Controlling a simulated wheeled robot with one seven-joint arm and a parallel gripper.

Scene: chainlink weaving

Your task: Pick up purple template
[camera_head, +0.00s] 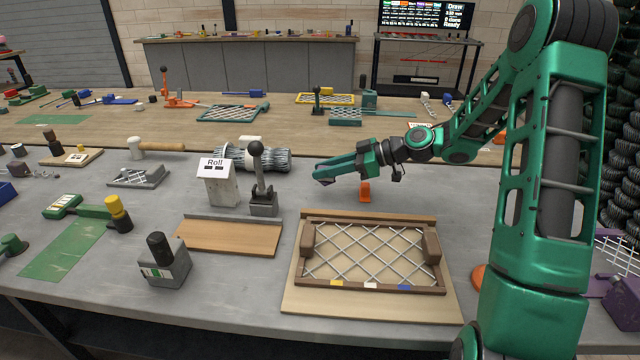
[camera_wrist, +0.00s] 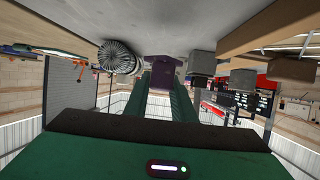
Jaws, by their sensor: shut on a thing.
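My gripper (camera_head: 322,171) reaches in from the right over the back middle of the grey table. Its green fingers are shut on the purple template (camera_wrist: 165,70), which shows as a small dark purple piece between the fingertips in the wrist view. In the head view only a sliver of purple (camera_head: 325,181) shows at the fingertips; the fingers hide most of the template. The gripper seems a little above the tabletop, but the exact gap cannot be told.
A small orange stand (camera_head: 364,191) is just below my gripper. A wire coil (camera_head: 265,160), a "Roll" sign block (camera_head: 217,183) and a lever (camera_head: 260,185) stand to the left. A wooden frame with wire mesh (camera_head: 370,257) lies in front. Bare table surrounds the gripper's tip.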

